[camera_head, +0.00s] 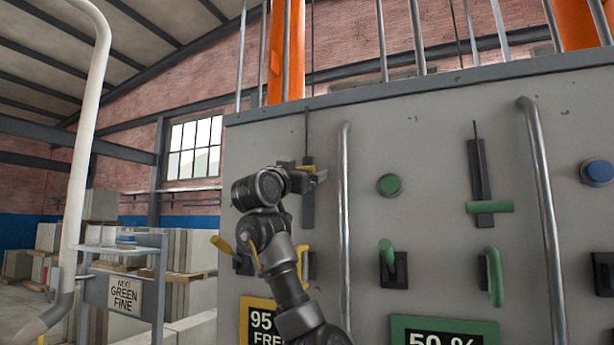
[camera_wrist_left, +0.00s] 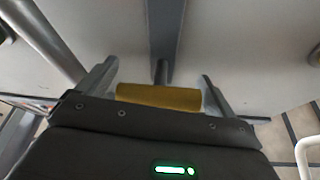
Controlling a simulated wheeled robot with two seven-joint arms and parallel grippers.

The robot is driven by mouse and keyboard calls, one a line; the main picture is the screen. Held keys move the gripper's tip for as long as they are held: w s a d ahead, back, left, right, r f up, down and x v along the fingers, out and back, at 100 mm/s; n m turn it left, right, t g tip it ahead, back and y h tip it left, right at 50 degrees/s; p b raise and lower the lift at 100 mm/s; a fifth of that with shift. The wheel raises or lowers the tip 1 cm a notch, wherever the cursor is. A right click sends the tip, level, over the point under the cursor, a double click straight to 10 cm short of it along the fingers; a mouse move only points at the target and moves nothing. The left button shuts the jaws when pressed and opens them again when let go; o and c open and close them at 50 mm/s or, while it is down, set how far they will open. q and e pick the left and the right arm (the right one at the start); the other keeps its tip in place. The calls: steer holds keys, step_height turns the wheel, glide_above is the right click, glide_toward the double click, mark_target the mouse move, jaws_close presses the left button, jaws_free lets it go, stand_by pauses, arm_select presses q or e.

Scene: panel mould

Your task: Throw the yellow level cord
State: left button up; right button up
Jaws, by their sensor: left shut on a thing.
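The yellow cross-handle (camera_wrist_left: 158,97) lies between the two fingers of my left gripper (camera_wrist_left: 160,92) in the left wrist view, on a short dark stem. In the head view my left gripper (camera_head: 312,174) is up at the panel, shut on this handle, and mostly hides it. A dark vertical slot (camera_head: 308,210) shows just below the gripper, with a thin dark line running up above it. My right gripper is not in view.
The grey panel (camera_head: 420,140) carries a green cross-handle (camera_head: 490,207) in its own slot, a green button (camera_head: 389,185), a blue button (camera_head: 597,172), and green levers (camera_head: 387,251). A vertical metal bar (camera_head: 345,220) stands right of my gripper. A yellow lever (camera_head: 221,244) sits lower left.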

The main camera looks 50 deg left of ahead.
arm_select(q)
steer(key=o, duration=1.1)
steer(key=shift+s+r, duration=0.1)
steer(key=shift+r, duration=0.2)
steer(key=shift+s+d+f+b, duration=0.1)
steer(key=shift+s+f+b, duration=0.15)
steer(key=shift+b, duration=0.15)
steer(key=shift+b+v, duration=3.5)
steer(key=shift+v, duration=1.55)
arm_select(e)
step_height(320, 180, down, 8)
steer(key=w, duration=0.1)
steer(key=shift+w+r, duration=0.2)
